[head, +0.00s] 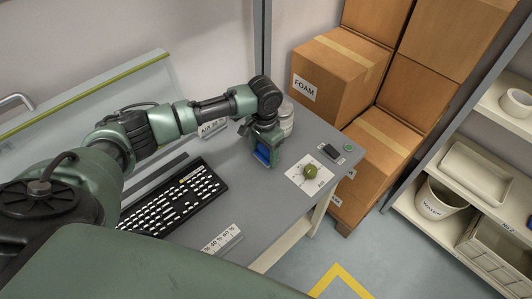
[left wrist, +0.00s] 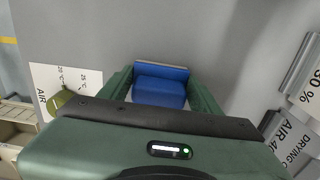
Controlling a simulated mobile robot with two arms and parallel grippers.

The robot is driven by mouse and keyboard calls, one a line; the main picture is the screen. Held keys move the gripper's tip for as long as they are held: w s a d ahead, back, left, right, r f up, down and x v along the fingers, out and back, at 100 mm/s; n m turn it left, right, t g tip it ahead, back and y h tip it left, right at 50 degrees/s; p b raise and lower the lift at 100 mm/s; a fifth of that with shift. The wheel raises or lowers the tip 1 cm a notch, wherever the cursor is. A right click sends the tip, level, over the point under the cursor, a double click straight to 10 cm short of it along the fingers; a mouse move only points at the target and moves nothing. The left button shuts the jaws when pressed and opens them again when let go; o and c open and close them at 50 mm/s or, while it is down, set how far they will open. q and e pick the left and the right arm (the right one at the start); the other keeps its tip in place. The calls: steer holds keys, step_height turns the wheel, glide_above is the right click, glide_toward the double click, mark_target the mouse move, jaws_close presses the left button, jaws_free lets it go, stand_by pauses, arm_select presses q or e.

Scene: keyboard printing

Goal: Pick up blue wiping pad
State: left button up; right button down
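The blue wiping pad (head: 262,154) is at the table's back part, below my left gripper (head: 264,148) in the head view. In the left wrist view the pad (left wrist: 160,88) lies between the two fingers of my left gripper (left wrist: 162,80), and its far edge shows just past the fingertips. The fingers run close along both sides of the pad. I cannot tell whether they press on it or whether the pad is clear of the table. Part of the pad is hidden by the gripper. My right gripper is not in view.
A black keyboard (head: 175,198) lies left of the gripper. A white card with a green AIR knob (head: 310,172) is to its right. A pale cylindrical container (head: 287,120) stands close behind. Cardboard boxes (head: 335,75) and shelves (head: 470,190) are at the right.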

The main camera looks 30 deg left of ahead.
mark_target(265, 148)
arm_select(q)
steer(key=shift+c, duration=0.6)
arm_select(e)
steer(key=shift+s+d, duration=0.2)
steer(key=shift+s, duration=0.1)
arm_select(q)
steer(key=shift+r, duration=0.15)
